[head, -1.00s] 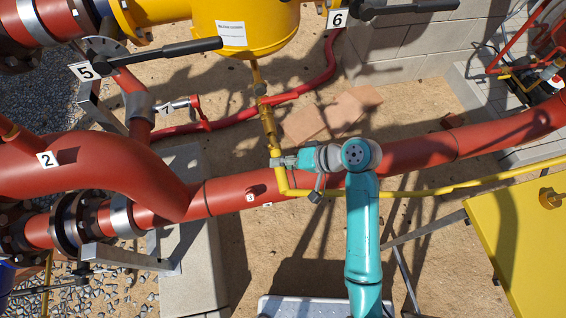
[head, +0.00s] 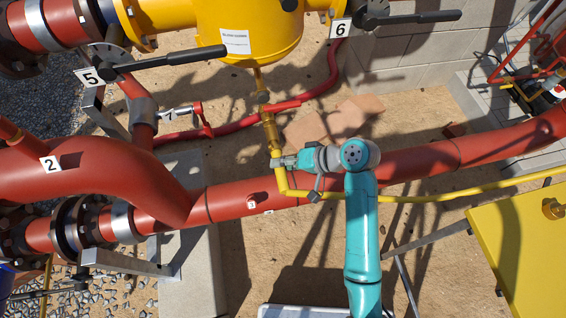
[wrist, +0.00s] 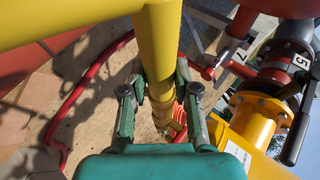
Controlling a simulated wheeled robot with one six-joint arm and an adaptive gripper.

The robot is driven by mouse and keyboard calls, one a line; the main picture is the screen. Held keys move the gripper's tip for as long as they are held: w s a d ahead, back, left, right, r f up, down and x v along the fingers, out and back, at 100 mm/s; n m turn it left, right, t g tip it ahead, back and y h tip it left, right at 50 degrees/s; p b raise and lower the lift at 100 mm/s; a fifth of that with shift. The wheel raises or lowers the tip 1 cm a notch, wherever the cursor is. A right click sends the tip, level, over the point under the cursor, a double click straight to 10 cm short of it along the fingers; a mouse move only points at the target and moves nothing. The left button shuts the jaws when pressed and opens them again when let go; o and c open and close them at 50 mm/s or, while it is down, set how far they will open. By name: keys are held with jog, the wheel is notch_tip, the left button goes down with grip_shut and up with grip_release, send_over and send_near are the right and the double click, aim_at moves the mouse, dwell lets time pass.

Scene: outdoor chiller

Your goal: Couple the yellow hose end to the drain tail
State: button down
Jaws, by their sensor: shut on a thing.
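The brass drain tail (head: 270,132) hangs below the yellow vessel (head: 249,25) in the head view. The yellow hose end (head: 278,178) points up at its lower end. The two look in line and meet or nearly meet; the exact joint is too small to tell. My gripper (head: 280,162) is shut on the yellow hose just below the brass. In the wrist view its fingers (wrist: 160,84) flank the thick yellow hose (wrist: 158,45), with brass fitting (wrist: 177,128) showing beyond. The fingers and hose hide part of the joint there.
A large red pipe (head: 230,198) crosses behind the hose and under my arm. A red hose (head: 240,125) runs over the sandy ground. Black-handled valves (head: 170,57) flank the vessel. A yellow cabinet (head: 520,235) stands at right. The yellow hose trails off right.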

jog(key=shift+w+a, duration=0.2)
jog(key=shift+w, duration=0.55)
jog(key=shift+c, duration=1.5)
grip_release()
jog(key=v, duration=0.7)
jog(key=shift+r, duration=0.1)
jog(key=v, duration=1.1)
jog(key=shift+d+r, duration=0.25)
jog(key=shift+d, duration=0.1)
